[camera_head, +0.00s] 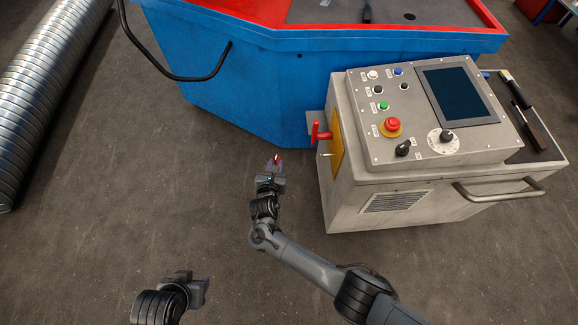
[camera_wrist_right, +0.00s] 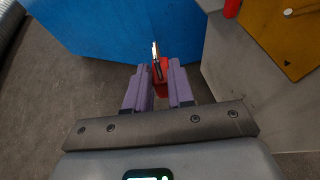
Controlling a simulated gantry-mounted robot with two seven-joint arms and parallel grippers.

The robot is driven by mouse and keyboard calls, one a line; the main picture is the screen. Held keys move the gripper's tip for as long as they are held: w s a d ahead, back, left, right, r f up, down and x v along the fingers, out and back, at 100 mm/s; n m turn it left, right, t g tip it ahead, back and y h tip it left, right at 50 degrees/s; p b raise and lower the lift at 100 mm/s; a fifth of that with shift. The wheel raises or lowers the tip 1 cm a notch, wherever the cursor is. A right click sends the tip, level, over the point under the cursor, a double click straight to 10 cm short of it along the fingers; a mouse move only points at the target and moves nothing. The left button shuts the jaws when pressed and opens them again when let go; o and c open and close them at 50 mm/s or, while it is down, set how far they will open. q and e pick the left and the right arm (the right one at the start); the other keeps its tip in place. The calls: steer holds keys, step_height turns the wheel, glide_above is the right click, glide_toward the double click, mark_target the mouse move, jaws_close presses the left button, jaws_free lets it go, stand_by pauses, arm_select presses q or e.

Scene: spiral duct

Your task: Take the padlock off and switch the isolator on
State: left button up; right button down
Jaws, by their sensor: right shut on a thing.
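A small red padlock with a metal shackle (camera_wrist_right: 160,74) is between the purple fingers of my right gripper (camera_wrist_right: 158,88), which is shut on it. In the head view the right gripper (camera_head: 275,168) and padlock (camera_head: 277,160) are in the air left of the grey control cabinet, apart from it. The isolator's red handle (camera_head: 321,136) sits on a yellow plate (camera_head: 337,145) on the cabinet's left side. The handle (camera_wrist_right: 232,8) and plate (camera_wrist_right: 284,38) show partly in the wrist view. My left gripper (camera_head: 197,288) is low in the head view, empty-looking, its fingers unclear.
The control cabinet (camera_head: 385,212) has a sloped panel with buttons, a red emergency stop (camera_head: 392,125) and a dark screen (camera_head: 457,95). A ribbed metal duct (camera_head: 45,90) lies left. Floor between is clear.

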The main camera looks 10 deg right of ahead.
steer(key=shift+a+r+p, duration=0.6)
steer(key=shift+r+p, duration=0.05)
steer(key=shift+p, duration=0.1)
steer(key=shift+a, duration=0.1)
